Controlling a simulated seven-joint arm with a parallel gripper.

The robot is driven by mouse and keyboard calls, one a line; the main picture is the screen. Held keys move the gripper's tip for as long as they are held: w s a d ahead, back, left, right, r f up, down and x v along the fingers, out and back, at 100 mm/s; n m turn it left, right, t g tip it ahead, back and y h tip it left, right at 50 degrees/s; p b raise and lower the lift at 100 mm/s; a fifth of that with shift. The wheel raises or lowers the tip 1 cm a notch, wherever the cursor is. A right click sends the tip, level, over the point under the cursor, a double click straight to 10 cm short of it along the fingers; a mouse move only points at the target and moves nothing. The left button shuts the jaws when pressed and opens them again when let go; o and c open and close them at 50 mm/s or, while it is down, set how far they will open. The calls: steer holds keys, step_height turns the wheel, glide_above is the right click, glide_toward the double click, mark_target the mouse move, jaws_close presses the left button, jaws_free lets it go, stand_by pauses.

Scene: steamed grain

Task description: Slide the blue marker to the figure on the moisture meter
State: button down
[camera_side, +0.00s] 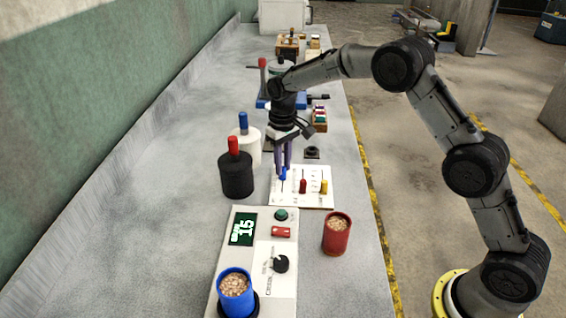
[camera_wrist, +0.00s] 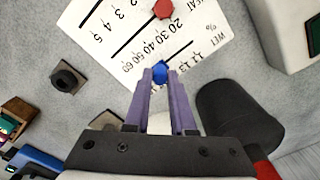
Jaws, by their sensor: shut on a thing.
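The blue marker (camera_side: 282,180) stands on the white scale board (camera_side: 315,202). In the wrist view the blue marker (camera_wrist: 160,72) is between my fingertips, on the column headed WET %, near the figures 11 and 13; part of that column is hidden by my fingers. My gripper (camera_side: 283,166) points down and is shut on the marker; its purple fingers also show in the wrist view (camera_wrist: 161,80). The moisture meter (camera_side: 229,271) is the pale box in front of the board. Its green display (camera_side: 242,229) shows what looks like 15, turned sideways.
Red (camera_side: 303,186) and yellow (camera_side: 324,187) markers stand on the same board, right of the blue one. A black canister (camera_side: 237,178) with a red handle is close on the left. A red cup of grain (camera_side: 337,234) and a blue cup of grain (camera_side: 236,292) stand nearer.

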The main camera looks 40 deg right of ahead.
steer(key=shift+s+a+r, duration=0.1)
steer(key=shift+s+a, duration=0.1)
steer(key=shift+a, duration=0.05)
steer(key=c, duration=0.8)
jaws_free()
steer(key=shift+o, duration=0.2)
step_height(320, 180, up, 14)
